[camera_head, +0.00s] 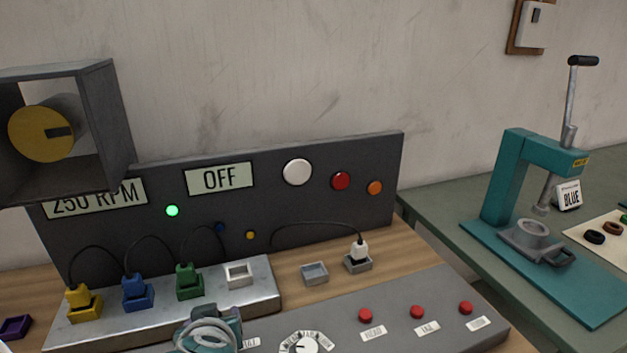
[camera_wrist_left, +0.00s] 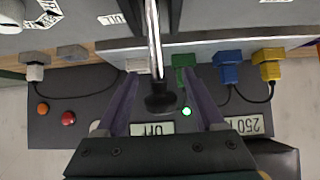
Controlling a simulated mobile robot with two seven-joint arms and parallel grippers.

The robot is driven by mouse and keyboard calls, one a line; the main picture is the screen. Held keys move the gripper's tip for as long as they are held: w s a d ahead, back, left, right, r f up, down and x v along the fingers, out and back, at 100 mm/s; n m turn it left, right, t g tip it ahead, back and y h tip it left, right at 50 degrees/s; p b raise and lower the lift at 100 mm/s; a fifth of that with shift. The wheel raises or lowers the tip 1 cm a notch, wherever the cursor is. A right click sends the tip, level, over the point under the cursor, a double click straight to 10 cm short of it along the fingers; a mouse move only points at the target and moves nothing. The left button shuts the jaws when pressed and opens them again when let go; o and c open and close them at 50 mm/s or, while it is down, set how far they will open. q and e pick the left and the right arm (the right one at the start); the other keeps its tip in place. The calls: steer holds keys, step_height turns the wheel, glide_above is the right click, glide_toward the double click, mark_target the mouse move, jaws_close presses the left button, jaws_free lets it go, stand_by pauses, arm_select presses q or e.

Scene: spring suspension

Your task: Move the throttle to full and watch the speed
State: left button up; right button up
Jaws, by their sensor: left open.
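In the left wrist view, which sees the panel upside down, my left gripper (camera_wrist_left: 160,85) is open, with two dark purple fingers. A metal lever with a black knob (camera_wrist_left: 160,101) shows between the fingers, probably the throttle; I cannot tell whether they touch it. No such lever shows clearly in the head view. The speed display (camera_head: 95,198) reads "250 RPM", partly covered by a grey box. A second display (camera_head: 219,179) reads "OFF", and a green lamp (camera_head: 172,211) is lit between them. My right gripper is not in view.
Yellow (camera_head: 82,302), blue (camera_head: 137,292) and green plugs (camera_head: 188,282) stand on a metal strip. A teal part with grey rings (camera_head: 208,333) shows at the bottom edge. Red buttons (camera_head: 417,312) and a dial (camera_head: 303,345) lie to its right. A teal press (camera_head: 510,178) stands at right.

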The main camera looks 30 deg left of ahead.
arm_select(q)
steer(key=p+v, duration=0.6)
steer(key=v, duration=0.3)
steer(key=shift+f, duration=0.1)
